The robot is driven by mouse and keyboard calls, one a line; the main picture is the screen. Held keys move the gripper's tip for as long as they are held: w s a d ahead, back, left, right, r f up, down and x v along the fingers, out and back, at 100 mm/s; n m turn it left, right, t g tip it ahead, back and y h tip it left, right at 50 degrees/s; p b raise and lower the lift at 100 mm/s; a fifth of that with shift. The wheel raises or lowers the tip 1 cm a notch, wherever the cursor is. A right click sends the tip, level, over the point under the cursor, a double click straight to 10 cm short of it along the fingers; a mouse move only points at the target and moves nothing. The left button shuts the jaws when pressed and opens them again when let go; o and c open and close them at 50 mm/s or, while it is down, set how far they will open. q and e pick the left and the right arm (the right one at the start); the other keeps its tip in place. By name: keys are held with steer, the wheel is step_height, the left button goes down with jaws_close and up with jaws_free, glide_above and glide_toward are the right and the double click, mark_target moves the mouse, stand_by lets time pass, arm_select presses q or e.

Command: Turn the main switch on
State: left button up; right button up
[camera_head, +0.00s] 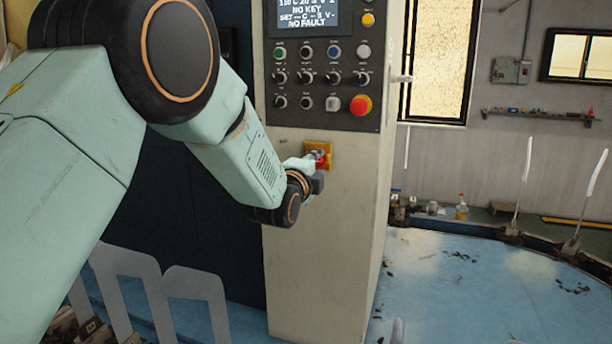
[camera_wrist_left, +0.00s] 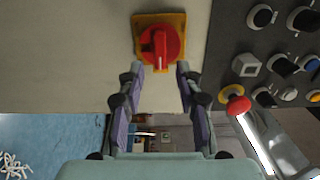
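The main switch is a red rotary knob on a square yellow plate, on the pale cabinet front below the button panel. In the head view, the switch (camera_head: 326,148) is partly hidden by my left gripper (camera_head: 313,164). In the left wrist view, the switch (camera_wrist_left: 160,43) is in full sight, its raised grip running up and down the picture. My left gripper (camera_wrist_left: 160,72) is open and empty in front of it, with one fingertip on either side of the grip's lower end; I see gaps between them. My right gripper is not in view.
The dark control panel (camera_head: 320,90) above the switch carries a screen, several knobs and a red emergency button (camera_head: 361,105). A blue round table (camera_head: 470,290) with metal sock forms (camera_head: 522,175) along its edge lies right of the cabinet. More flat forms (camera_head: 195,285) stand at lower left.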

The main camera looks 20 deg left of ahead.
arm_select(q)
steer(key=s, duration=1)
steer(key=shift+s+a, duration=0.15)
steer(key=shift+s, duration=0.2)
steer(key=shift+w, duration=0.1)
